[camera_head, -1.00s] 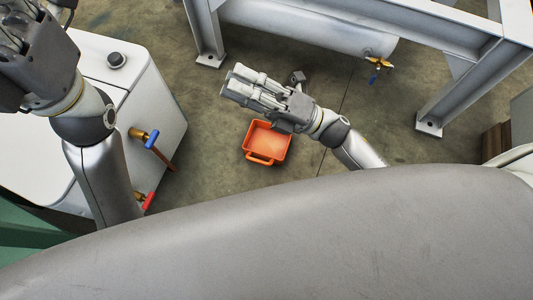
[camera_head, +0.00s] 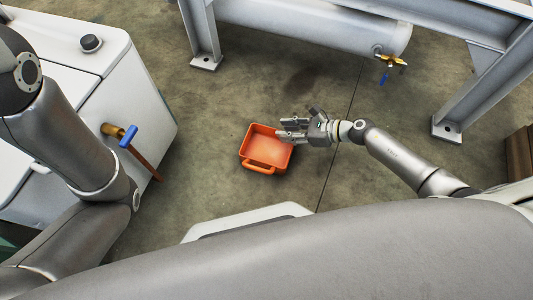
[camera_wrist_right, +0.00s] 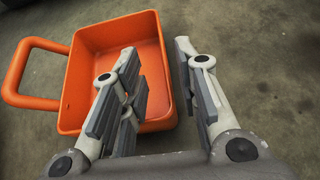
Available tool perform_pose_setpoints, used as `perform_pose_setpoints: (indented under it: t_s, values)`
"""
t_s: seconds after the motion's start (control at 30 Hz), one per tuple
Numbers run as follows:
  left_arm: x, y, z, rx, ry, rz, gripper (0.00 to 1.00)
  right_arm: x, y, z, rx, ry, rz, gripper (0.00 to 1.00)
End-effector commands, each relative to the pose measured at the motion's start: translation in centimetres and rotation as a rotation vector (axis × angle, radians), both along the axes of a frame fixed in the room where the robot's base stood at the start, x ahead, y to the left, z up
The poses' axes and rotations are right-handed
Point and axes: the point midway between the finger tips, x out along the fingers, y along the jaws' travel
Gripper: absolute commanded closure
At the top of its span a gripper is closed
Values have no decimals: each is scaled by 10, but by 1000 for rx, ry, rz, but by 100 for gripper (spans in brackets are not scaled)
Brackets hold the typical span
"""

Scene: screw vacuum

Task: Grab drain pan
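An orange drain pan (camera_head: 265,144) with a loop handle sits on the floor in the middle of the head view. It also shows in the right wrist view (camera_wrist_right: 92,45), with its handle at the left. My right gripper (camera_head: 281,130) is at the pan's right side. In the wrist view the right gripper (camera_wrist_right: 157,50) is open, one finger over the pan's inside and the other outside its right wall. The wall shows in the gap between them; I cannot tell whether a finger touches it. My left arm shows at the left; its gripper is out of frame.
A white cabinet (camera_head: 105,65) with a blue-handled valve (camera_head: 128,136) stands at the left. A grey steel frame (camera_head: 455,25) with legs and a horizontal tank (camera_head: 310,22) stands at the back. The concrete floor (camera_head: 215,110) around the pan is clear.

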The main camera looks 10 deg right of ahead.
Motion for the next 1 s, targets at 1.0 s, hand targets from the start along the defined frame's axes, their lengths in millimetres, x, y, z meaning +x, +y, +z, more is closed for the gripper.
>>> perform_pose_setpoints:
  t_s: [1.0]
  values:
    - [0, 0, -36, 1, 0, 0, 60, 30, 37, -22, 2, 0, 0, 100]
